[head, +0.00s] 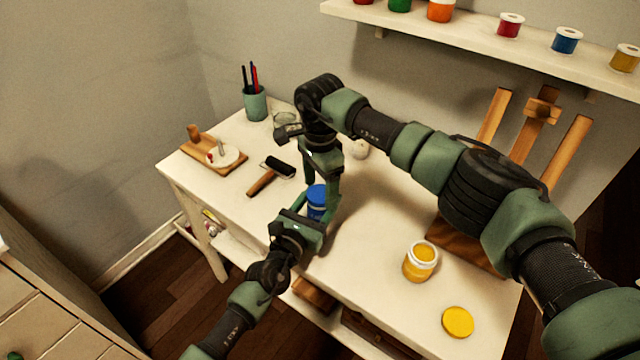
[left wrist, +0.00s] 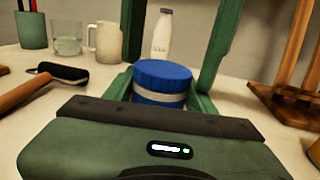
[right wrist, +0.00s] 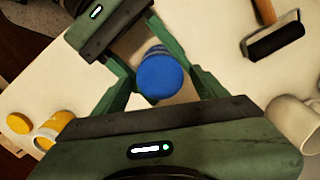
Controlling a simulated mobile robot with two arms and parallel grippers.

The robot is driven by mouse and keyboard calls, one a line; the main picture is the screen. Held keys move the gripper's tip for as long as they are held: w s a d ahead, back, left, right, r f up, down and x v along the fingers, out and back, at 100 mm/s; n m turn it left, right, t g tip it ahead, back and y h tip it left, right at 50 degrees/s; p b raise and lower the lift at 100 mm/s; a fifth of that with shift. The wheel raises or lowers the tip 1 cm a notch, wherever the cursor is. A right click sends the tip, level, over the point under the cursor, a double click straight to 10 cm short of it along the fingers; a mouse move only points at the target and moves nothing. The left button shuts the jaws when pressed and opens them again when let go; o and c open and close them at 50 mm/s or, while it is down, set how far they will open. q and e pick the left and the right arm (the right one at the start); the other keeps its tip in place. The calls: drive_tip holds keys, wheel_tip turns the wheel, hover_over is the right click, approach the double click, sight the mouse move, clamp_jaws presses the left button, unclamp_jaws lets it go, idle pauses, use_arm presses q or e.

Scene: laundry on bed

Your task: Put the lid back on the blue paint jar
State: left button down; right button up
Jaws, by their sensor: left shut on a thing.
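The blue paint jar (head: 316,211) stands upright on the white table, between both grippers. Its blue lid (left wrist: 163,74) sits level on top of it, with a pale band showing just below. The lid also shows from above in the right wrist view (right wrist: 160,74). My left gripper (left wrist: 163,102) comes in low from the front and is shut on the jar's body. My right gripper (right wrist: 160,82) points down from above, with its fingers apart on either side of the lid and gaps visible beside it. In the head view, the right fingers partly hide the jar.
An open yellow paint jar (head: 420,262) and a yellow lid (head: 458,321) lie to the right. A wooden easel (head: 492,115) is at right.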

drive_tip(key=c, duration=1.4)
drive_tip(key=m, duration=1)
drive_tip(key=shift+m, duration=0.3)
drive_tip(key=m, duration=1.1)
drive_tip(key=shift+m, duration=0.3)
drive_tip(key=o, duration=1.6)
use_arm(q)
drive_tip(key=shift+r, duration=0.1)
use_arm(e)
wheel_tip(320, 180, up, 12)
